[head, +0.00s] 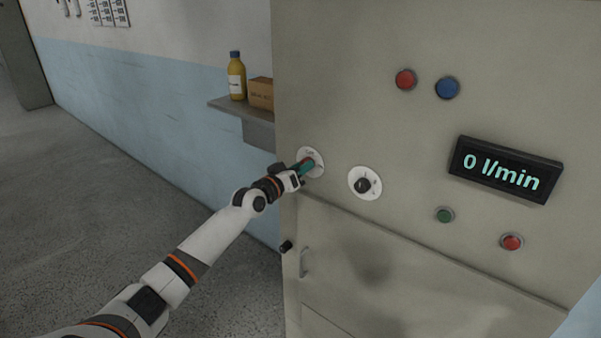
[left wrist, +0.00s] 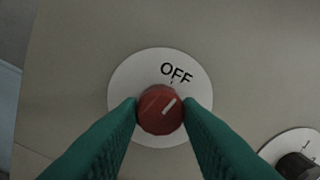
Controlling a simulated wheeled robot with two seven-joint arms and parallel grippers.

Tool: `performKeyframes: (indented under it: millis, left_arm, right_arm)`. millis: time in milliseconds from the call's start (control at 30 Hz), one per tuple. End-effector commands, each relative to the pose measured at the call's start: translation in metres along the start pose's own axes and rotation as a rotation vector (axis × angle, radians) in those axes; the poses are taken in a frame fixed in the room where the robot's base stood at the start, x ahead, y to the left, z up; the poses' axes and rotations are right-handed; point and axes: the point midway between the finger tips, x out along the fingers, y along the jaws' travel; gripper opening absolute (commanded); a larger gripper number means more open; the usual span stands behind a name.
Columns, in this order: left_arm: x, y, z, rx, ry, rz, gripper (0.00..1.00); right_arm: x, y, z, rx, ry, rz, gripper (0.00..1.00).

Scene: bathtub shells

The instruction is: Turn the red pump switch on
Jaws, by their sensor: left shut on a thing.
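The red pump switch (left wrist: 160,110) is a round knob on a white disc (left wrist: 140,70) marked OFF. Its pale pointer line slants up and right, toward the OFF label. My left gripper (left wrist: 160,112) has its two green fingers against the two sides of the knob and is shut on it. In the head view my left gripper (head: 304,167) reaches the white disc (head: 317,157) at the left part of the panel and mostly hides the red knob. The lower part of the dial is hidden by the fingers. My right gripper is not in view.
A black knob (head: 361,185) on a white disc sits just right. The panel also has red (head: 405,79), blue (head: 447,88) and green (head: 444,215) buttons, another red button (head: 512,242), and a display (head: 506,170) reading 0 l/min. A shelf (head: 232,106) holds a bottle (head: 236,78) and box (head: 260,93).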

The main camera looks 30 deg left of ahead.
Motion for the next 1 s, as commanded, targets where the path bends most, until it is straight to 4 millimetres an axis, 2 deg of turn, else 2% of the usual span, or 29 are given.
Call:
performKeyframes:
  millis: [100,433,1000]
  left_arm:
    - [0.000,0.002,-0.003,0.109,0.000,-0.001,0.09]
    - [0.000,0.001,-0.003,0.424,0.001,-0.001,0.09]
    - [0.000,0.000,-0.001,0.962,0.003,0.000,0.09]
  right_arm:
    - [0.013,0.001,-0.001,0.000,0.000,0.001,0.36]
    - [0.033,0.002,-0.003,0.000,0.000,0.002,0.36]
    - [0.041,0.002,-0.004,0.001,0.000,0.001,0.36]
